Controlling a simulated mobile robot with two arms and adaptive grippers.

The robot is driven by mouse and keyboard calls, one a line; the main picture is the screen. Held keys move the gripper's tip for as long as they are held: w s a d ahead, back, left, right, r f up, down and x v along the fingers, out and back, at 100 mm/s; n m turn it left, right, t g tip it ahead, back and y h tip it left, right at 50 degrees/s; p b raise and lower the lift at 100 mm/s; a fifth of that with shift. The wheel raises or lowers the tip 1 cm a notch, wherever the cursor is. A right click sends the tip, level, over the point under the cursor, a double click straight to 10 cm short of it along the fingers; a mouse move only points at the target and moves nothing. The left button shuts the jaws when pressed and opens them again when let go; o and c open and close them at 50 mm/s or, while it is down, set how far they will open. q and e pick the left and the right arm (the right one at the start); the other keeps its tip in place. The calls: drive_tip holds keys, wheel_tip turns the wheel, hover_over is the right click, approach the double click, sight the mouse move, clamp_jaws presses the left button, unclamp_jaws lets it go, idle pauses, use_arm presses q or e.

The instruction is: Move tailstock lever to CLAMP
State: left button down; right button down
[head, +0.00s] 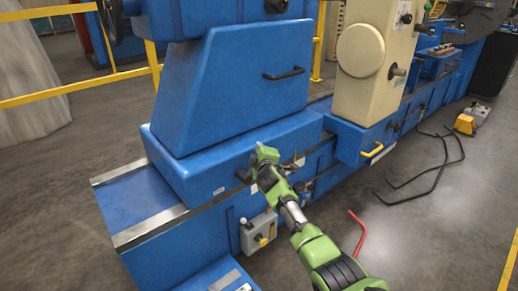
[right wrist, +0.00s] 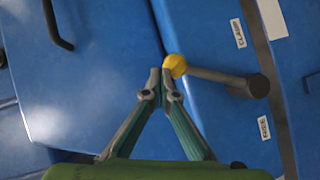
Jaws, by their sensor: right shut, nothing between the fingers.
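The tailstock lever is a dark rod with a yellow ball knob (right wrist: 175,65) on a dark pivot (right wrist: 258,86) in the right wrist view. It points left, between the CLAMP label (right wrist: 237,33) above and the FREE label (right wrist: 264,127) below. My right gripper (right wrist: 161,76) is shut and empty, its tips close beside the knob; I cannot tell whether they touch it. In the head view my right gripper (head: 262,157) is at the blue tailstock base (head: 235,150) and hides most of the lever. My left gripper is not in view.
A dark handle (head: 284,74) sticks out of the blue tailstock housing. A grey control box (head: 259,231) is on the bed below my gripper. A cream headstock (head: 362,70) stands at right.

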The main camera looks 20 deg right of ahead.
idle(0.3)
drive_tip(key=v, duration=1.2)
idle(0.4)
